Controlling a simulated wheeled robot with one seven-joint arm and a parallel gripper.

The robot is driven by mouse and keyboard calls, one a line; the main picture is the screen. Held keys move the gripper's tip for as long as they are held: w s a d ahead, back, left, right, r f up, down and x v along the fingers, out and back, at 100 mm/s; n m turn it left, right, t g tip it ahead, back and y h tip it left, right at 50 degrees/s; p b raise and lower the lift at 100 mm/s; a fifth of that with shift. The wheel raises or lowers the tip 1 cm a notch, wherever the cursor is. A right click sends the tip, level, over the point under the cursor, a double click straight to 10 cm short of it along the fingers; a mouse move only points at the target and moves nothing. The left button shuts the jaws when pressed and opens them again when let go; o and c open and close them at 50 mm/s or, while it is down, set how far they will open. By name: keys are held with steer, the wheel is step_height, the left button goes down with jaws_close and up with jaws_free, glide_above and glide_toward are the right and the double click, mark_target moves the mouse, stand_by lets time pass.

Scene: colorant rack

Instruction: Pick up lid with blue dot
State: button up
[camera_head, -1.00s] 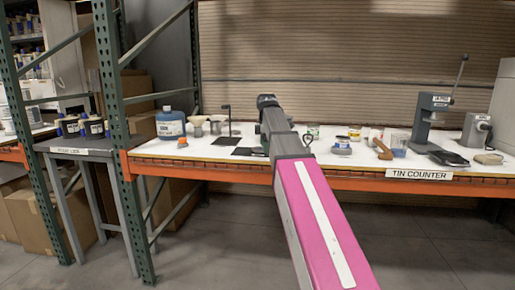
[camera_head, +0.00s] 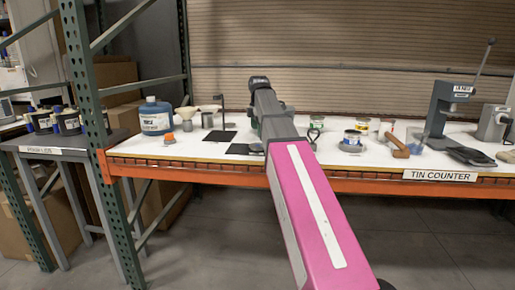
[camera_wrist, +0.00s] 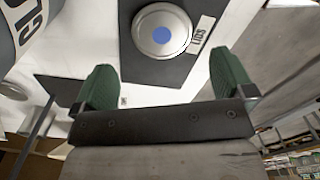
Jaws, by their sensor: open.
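The lid (camera_wrist: 162,32) is a round silver disc with a blue dot at its centre. It lies flat on a dark pad (camera_wrist: 150,68) beside a label reading LIDS, at the top of the wrist view. My gripper (camera_wrist: 163,78) has two green fingers spread wide apart with nothing between them. The lid appears beyond the fingertips, roughly centred between them, and is not touched.
Several tins, a mallet (camera_head: 397,146) and a lever press (camera_head: 440,108) stand to the right. A green rack post (camera_head: 92,130) rises at the left. An orange beam (camera_head: 380,187) edges the counter.

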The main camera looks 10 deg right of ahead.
mark_target(258, 145)
steer(key=shift+s+a+f, duration=0.1)
steer(key=shift+f, duration=3.45)
steer(key=c, duration=0.8)
